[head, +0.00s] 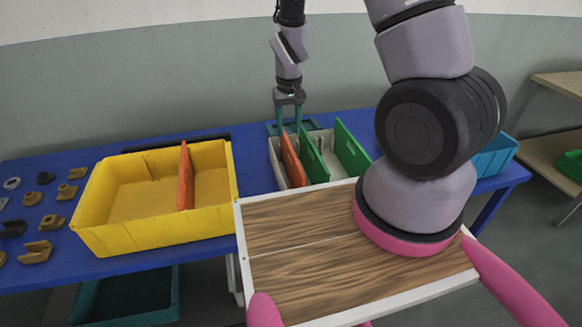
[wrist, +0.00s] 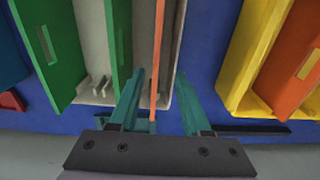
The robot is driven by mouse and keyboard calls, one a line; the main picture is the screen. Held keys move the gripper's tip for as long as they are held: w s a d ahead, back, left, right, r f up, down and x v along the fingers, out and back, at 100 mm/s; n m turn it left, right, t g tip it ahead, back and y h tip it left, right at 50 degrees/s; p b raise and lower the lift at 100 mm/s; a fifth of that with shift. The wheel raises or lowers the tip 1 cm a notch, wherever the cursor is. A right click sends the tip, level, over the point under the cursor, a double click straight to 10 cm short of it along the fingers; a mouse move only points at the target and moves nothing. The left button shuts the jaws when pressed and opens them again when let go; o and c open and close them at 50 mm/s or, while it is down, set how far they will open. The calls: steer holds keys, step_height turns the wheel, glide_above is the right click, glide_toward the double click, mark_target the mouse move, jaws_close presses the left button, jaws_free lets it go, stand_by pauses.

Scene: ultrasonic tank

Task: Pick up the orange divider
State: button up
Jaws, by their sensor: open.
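One orange divider (head: 293,161) stands in the light grey bin (head: 275,158), left of two green dividers. In the wrist view this orange divider (wrist: 158,55) is seen edge-on as a thin upright strip. My gripper (head: 290,126) is open at the back end of the grey bin, pointing down. In the wrist view its teal fingers (wrist: 157,80) lie on either side of the strip, with a gap on both sides. A second orange divider (head: 185,176) stands in the yellow bin (head: 122,232); it also shows at the right of the wrist view (wrist: 292,65).
Green dividers (head: 314,155) (head: 351,149) stand close beside the divider in the grey bin. A blue bin (head: 495,156) is at the right end of the blue table (head: 257,180). Small brown and dark parts lie left of the yellow bin. A teal bin (head: 125,299) sits below.

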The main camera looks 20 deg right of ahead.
glide_above(291, 160)
steer(key=f, duration=0.6)
steer(key=shift+w+a, duration=0.1)
steer(key=shift+a, duration=0.1)
steer(key=f, duration=0.5)
steer(key=shift+d+f, duration=0.25)
jaws_close()
stand_by(0.8)
